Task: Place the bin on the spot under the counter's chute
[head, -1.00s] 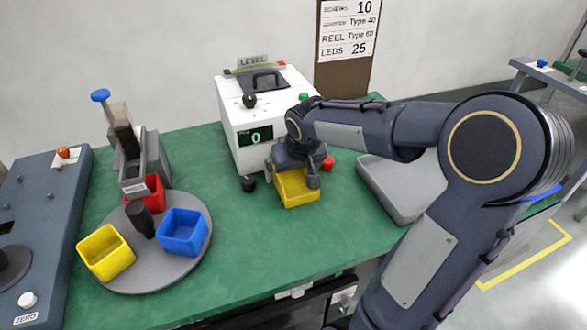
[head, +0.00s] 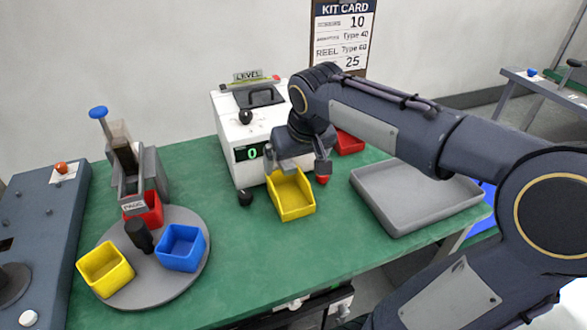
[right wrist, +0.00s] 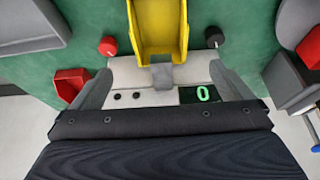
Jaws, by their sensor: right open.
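A yellow bin (head: 291,197) stands upright on the green table, close against the front of the white counter (head: 232,130) with the lit "0". The right wrist view also shows the bin (right wrist: 159,32), its near end at a small grey chute (right wrist: 162,76) on the counter. In the head view my arm hides the chute. My right gripper (head: 298,168) is open and empty, above the bin's counter end. In the wrist view its fingers (right wrist: 162,88) are spread apart, clear of the bin's walls. My left gripper is out of view.
A grey turntable (head: 190,277) at left carries yellow, blue and red bins beside a dispenser (head: 130,165). A grey tray (head: 415,200) lies right of the bin. A red bin (head: 350,143) sits behind my gripper. The table's front middle is clear.

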